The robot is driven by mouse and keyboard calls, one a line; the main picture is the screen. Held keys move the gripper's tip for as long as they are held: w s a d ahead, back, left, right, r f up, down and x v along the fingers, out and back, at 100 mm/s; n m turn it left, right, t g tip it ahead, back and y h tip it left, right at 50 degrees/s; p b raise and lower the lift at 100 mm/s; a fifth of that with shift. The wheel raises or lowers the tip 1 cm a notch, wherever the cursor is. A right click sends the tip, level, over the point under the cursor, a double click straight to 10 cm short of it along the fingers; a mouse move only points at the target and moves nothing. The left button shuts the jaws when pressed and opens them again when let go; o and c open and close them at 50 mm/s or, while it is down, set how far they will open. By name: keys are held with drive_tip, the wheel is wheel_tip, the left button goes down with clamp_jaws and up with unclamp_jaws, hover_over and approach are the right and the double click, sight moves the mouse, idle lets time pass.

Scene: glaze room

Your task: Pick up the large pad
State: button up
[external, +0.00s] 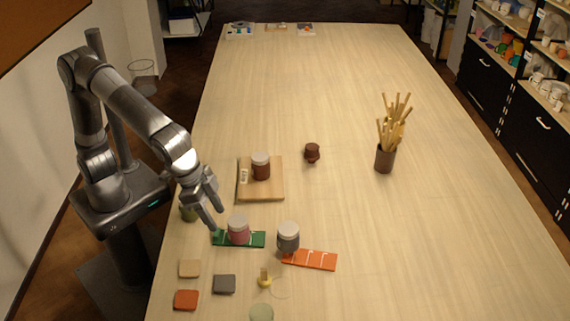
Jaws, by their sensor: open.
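Several small flat square pads lie at the front left of the table: a tan one (189,268), a dark grey one (224,284) and an orange-red one (186,300). They look close in size, and I cannot tell which is the large pad. My gripper (216,214) is open, with its fingers pointing down. It is above the left end of a green strip (258,239) and beyond the pads. I see nothing held between the fingers. I cannot tell whether a fingertip touches the strip.
A pink jar (239,231) stands on the green strip. A grey jar (288,237) stands by an orange strip (318,260). A wooden board (275,192) bears a dark red jar (261,167). A small yellow-based object (264,279) is right of the pads. The table's right side is mostly clear.

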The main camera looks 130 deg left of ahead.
drive_tip(key=n+y, duration=0.1)
drive_tip(key=n, duration=0.1)
approach(263, 269)
drive_tip(key=f, duration=0.1)
drive_tip(key=x, duration=1.1)
drive_tip(key=shift+w+a+f, duration=0.1)
drive_tip(key=shift+w+a, duration=0.1)
drive_tip(key=shift+c, duration=0.4)
drive_tip(key=c, duration=0.9)
